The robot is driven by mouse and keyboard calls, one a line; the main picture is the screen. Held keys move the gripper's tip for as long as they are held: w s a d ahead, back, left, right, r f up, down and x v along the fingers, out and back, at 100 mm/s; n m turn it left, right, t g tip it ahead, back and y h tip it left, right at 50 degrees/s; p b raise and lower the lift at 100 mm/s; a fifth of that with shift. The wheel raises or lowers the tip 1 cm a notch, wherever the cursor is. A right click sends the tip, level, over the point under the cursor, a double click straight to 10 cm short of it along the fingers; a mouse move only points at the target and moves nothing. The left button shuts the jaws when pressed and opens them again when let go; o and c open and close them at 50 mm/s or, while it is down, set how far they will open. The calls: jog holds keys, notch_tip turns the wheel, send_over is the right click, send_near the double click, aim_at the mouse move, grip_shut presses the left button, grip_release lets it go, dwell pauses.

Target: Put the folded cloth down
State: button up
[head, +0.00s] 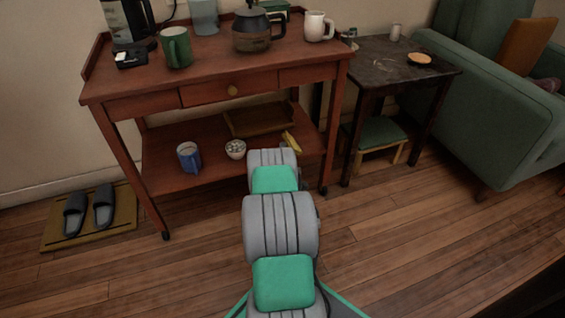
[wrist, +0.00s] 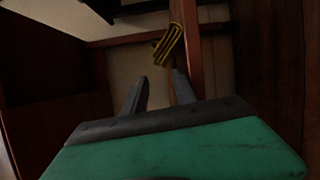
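The folded cloth is a small yellow bundle (head: 293,143) at the right end of the cart's lower shelf in the head view. In the wrist view the folded cloth (wrist: 168,44) shows dark stripes and sits tilted, just beyond my fingertips and close to a wooden post. My gripper (wrist: 160,77) is open, its two dark fingers apart with nothing between them. In the head view my own arm mostly hides the gripper. I cannot tell whether the cloth rests fully on the shelf.
The reddish cart's lower shelf (head: 200,174) also holds a blue mug (head: 189,157), a white bowl (head: 236,149) and a wooden tray (head: 260,120). The cart top holds a coffee pot (head: 252,32) and mugs. A dark side table (head: 385,72) and green sofa (head: 490,120) stand right.

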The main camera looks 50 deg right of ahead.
jog(key=v, duration=0.9)
jog(key=w+r+m+g, duration=0.2)
jog(key=w+r+m, duration=0.3)
jog(key=w+r, duration=0.15)
jog(key=w+a+r+m+g+y, duration=0.1)
jog(key=w+a+r+m+y, duration=0.15)
jog(key=a, duration=0.45)
jog(key=w+a+r+m+g+y, duration=0.1)
jog(key=a+r+m+y, duration=0.1)
jog(key=a+r+y, duration=0.35)
jog(key=s+a+r+g+y, duration=0.1)
jog(key=s+a+y, duration=0.15)
jog(key=a, duration=0.65)
jog(key=s+a+r+g+y, duration=0.1)
jog(key=s+a, duration=0.2)
jog(key=a, duration=0.7)
jog(key=s+a+r+n+g+y, duration=0.1)
jog(key=s+a+r+g+y, duration=0.1)
jog(key=s+a, duration=1.1)
jog(key=shift+s+a+g+y, duration=0.2)
jog(key=shift+s+g+y, duration=0.35)
jog(key=shift+s, duration=0.6)
